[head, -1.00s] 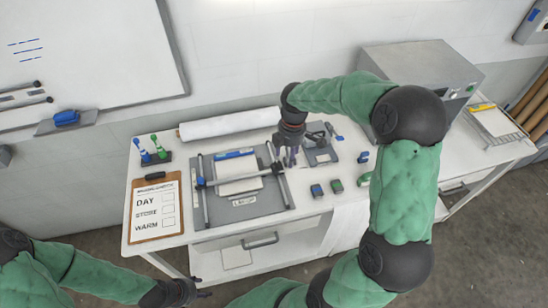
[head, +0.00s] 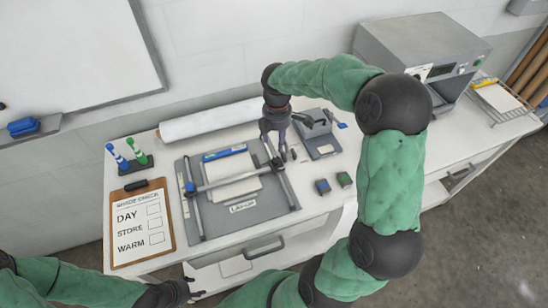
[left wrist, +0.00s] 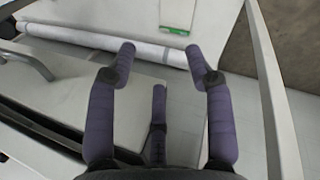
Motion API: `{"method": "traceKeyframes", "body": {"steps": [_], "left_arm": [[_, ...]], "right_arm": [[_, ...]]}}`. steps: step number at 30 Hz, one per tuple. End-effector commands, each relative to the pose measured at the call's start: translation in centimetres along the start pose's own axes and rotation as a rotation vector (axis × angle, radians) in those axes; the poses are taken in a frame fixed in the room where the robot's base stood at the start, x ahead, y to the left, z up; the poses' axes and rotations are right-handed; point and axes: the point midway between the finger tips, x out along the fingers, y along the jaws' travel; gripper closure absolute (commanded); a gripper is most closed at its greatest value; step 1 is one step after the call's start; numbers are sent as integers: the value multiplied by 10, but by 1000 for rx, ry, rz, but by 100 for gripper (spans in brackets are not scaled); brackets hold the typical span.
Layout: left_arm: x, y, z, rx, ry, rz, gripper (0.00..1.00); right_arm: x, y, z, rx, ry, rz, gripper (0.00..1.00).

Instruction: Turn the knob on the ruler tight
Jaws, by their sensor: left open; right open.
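My left gripper (head: 196,294) is open and empty in front of the table, low in the head view. Its spread fingers also show in the left wrist view (left wrist: 165,62).
A white roll (head: 210,121) lies behind the board. A clipboard (head: 141,224) and a stand with green and blue tools (head: 136,165) are at left.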

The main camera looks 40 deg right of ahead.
Motion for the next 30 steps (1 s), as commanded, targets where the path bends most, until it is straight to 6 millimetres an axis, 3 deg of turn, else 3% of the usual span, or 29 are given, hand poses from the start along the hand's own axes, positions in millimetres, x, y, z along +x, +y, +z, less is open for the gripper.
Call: {"method": "traceKeyframes", "body": {"steps": [18, 30], "left_arm": [[10, -4, 0, 0, 0, 0, 47], [11, -4, 0, 0, 0, 0, 47]], "right_arm": [[92, -1, 0, 1, 0, -3, 44], [104, 0, 0, 1, 0, -1, 44]]}}
